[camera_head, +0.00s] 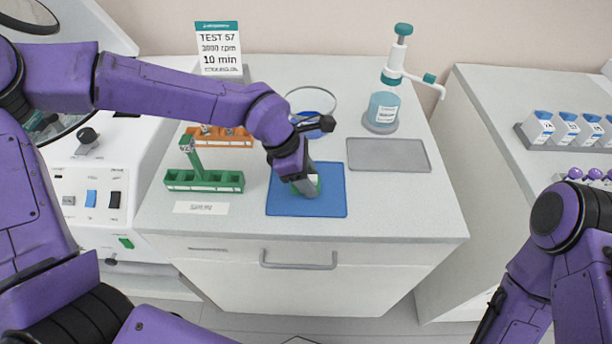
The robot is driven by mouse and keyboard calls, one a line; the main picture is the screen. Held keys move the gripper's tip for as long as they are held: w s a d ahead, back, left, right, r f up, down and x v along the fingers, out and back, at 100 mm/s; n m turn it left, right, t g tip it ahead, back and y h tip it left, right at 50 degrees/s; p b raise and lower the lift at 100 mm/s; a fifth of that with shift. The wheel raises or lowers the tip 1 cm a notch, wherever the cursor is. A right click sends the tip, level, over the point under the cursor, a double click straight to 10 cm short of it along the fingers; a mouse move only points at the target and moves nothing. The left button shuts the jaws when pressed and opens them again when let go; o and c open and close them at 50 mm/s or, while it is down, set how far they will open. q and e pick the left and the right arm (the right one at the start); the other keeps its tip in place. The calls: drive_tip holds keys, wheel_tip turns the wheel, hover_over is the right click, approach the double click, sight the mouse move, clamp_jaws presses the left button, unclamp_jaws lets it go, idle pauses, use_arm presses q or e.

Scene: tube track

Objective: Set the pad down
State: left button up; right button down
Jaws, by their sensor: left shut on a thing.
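My left gripper (306,186) points down over the front part of a blue mat (332,203) on the bench top. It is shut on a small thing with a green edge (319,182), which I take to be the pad. The gripper hides most of the pad, so its full shape does not show. I cannot tell whether the pad touches the mat. My right arm is at the lower right, and its gripper is out of view.
A green rack (205,181) and an orange rack (235,141) stand left of the mat. A grey tray (390,155) and a teal dispenser bottle (384,108) are at the right. A blue round thing (312,130) lies behind my left gripper. The bench's front right is clear.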

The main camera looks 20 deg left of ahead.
use_arm(q)
drive_tip(key=shift+s+f, duration=0.35)
drive_tip(key=shift+f, duration=0.15)
drive_tip(key=o, duration=0.9)
drive_tip(key=shift+f, duration=0.1)
drive_tip(key=shift+o, duration=0.6)
drive_tip(key=shift+a+f, duration=0.1)
drive_tip(key=shift+f, duration=0.05)
drive_tip(key=shift+r, duration=0.25)
drive_tip(key=w+v, duration=0.1)
drive_tip(key=v, duration=1.2)
drive_tip(key=shift+d+r, duration=0.2)
drive_tip(key=shift+d, duration=0.15)
